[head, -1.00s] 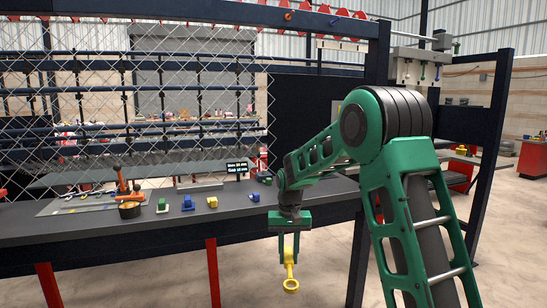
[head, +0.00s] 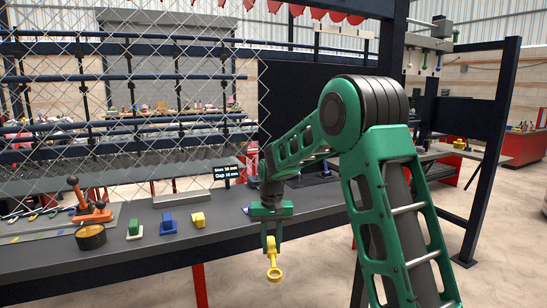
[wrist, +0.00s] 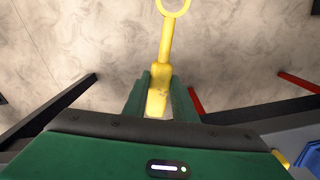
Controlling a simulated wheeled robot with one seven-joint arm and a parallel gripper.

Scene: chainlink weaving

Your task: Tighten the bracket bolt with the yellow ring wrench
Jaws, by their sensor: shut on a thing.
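My gripper (head: 271,232) is shut on the yellow ring wrench (head: 273,265), which hangs down with its ring end lowest. It is in front of the dark workbench's front edge, over the open floor. In the wrist view the jaws (wrist: 158,95) grip the wrench's handle, and the wrench (wrist: 167,40) points away with its ring at the top edge. I cannot make out the bracket bolt in either view.
The dark workbench (head: 60,270) holds a dark round bowl (head: 90,237), an orange lever tool (head: 90,207), and green (head: 134,229), blue (head: 168,224) and yellow (head: 198,220) blocks. A small display (head: 227,175) stands behind. A chain-link mesh rises at the back left.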

